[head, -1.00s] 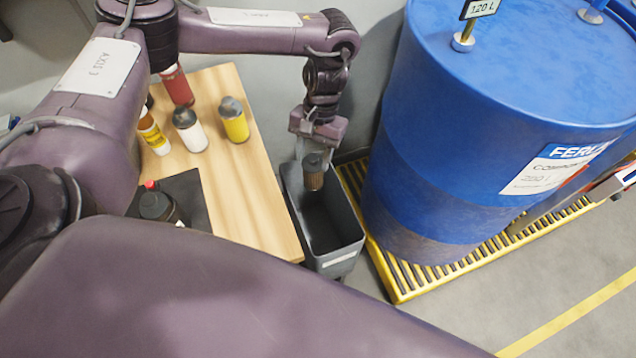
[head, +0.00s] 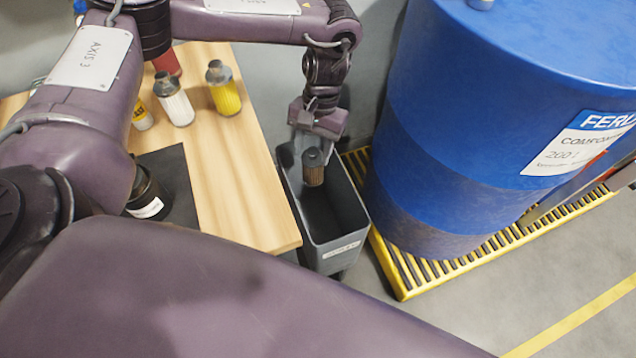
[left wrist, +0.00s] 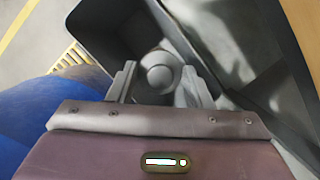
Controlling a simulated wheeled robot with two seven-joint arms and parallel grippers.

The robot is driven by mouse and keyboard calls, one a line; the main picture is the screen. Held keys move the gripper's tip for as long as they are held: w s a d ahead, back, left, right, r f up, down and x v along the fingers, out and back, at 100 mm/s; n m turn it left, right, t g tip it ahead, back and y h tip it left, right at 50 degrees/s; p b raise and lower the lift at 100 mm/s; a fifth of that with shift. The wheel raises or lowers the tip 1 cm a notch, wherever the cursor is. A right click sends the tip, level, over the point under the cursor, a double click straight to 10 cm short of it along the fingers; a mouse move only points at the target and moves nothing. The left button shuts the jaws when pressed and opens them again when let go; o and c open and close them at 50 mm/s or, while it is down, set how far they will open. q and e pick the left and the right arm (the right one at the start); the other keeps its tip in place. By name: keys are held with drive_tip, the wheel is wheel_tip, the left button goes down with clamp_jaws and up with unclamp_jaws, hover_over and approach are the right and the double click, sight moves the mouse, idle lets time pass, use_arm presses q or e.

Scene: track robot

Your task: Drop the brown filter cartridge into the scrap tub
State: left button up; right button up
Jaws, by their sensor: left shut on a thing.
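The brown filter cartridge (head: 314,174) has a dark grey cap and hangs upright in my left gripper (head: 311,150). The gripper is shut on its capped end, over the opening of the scrap tub. The scrap tub (head: 345,245) is a dark grey open bin with a pale label, standing between the workbench and the blue drum. In the left wrist view the cartridge's round grey cap (left wrist: 157,72) sits between the fingers, with the tub's dark wall (left wrist: 95,25) around it. The cartridge's lower end is hidden there. My right gripper is in neither view.
A wooden workbench (head: 235,190) on the left holds a yellow cartridge (head: 224,95), a white cartridge (head: 175,105), a red one (head: 166,62) and a dark bottle (head: 148,195). The blue drum (head: 450,130) stands on a yellow grated pallet (head: 403,283) close right of the tub.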

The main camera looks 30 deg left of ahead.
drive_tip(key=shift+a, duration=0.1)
use_arm(q)
drive_tip(key=o, duration=1.5)
drive_tip(key=p+v, duration=0.2)
drive_tip(key=v, duration=0.4)
drive_tip(key=shift+w+r, duration=0.1)
drive_tip(key=shift+r, duration=0.2)
drive_tip(key=shift+w+r, duration=0.15)
drive_tip(key=shift+r, duration=0.45)
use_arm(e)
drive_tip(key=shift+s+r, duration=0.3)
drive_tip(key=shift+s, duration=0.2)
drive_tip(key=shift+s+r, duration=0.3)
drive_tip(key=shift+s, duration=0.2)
